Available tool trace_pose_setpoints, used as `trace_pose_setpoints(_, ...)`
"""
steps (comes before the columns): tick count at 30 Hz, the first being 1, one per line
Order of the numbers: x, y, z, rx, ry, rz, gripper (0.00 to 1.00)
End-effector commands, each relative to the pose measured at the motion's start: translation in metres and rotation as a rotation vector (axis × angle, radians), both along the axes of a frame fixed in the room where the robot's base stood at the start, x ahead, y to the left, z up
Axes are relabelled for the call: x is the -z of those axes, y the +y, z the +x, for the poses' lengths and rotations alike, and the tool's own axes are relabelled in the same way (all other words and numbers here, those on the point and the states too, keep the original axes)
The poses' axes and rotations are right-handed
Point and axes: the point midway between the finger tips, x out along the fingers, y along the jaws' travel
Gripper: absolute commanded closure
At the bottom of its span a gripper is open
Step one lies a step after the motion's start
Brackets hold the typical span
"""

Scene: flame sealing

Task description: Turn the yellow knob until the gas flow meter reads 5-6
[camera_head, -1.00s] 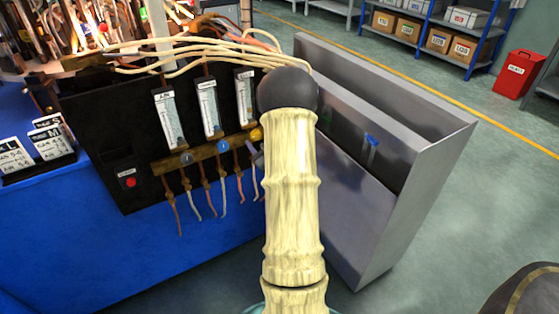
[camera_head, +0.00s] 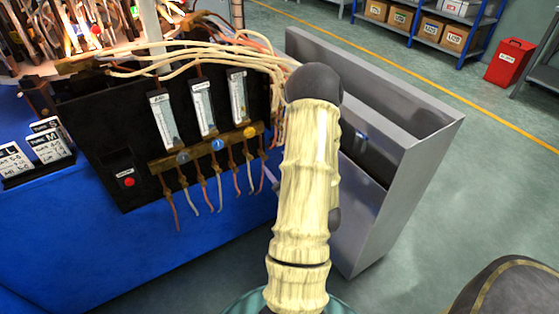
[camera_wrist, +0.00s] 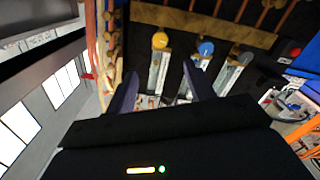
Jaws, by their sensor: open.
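The yellow knob (camera_head: 249,131) is at the right end of the brass manifold bar on the black gas panel, uncovered in the head view. The gas flow meter (camera_head: 237,97) above it is a clear upright tube; its reading is too small to tell. In the wrist view, which is upside down, the yellow knob (camera_wrist: 160,41) lies just beyond the two dark fingertips, roughly centred between them. My gripper (camera_wrist: 158,70) is open and empty, apart from the knob. In the head view my arm hides most of the gripper.
A blue knob (camera_head: 217,144) and a grey knob (camera_head: 183,157) sit left of the yellow one, each below its own meter. Thin hoses hang under the brass bar (camera_head: 200,150). A grey metal bin (camera_head: 408,165) stands close on the right. A red button (camera_head: 129,182) is at the lower left.

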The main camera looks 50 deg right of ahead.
Motion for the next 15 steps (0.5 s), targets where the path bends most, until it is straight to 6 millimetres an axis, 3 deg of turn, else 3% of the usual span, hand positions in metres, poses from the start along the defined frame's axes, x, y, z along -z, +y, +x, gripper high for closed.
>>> trace_pose_setpoints(15,0.0068,-0.0008,-0.0028,0.009,0.002,0.040,0.48)
